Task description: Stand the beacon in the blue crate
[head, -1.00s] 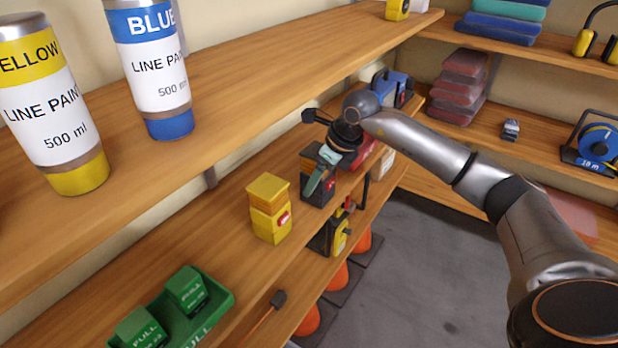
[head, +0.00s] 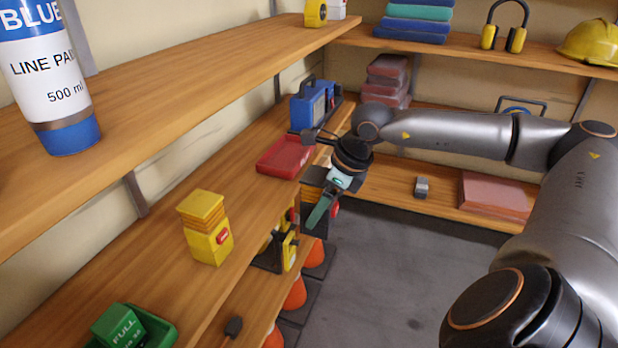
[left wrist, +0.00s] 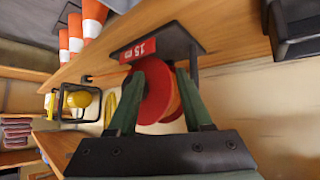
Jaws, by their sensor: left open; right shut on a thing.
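My right gripper (head: 324,203) is shut on a dark box with a red mark (head: 312,191). The box is partly hidden behind the teal finger and shows past the shelf's front edge. I cannot tell whether it is the beacon. A yellow block with a red button (head: 208,242) stands upright on the middle shelf, apart from the gripper. No blue crate is recognisable in either view. My left gripper (left wrist: 160,78) shows only in the left wrist view. It is open, with a red reel on a dark stand (left wrist: 152,97) showing between and beyond its fingers.
A red tray (head: 284,158) and a blue case (head: 313,106) are farther along the middle shelf (head: 165,262). A green tray (head: 160,330) is at the near end. Orange cones (head: 294,294) stand below. Grey floor (head: 390,270) is clear at right.

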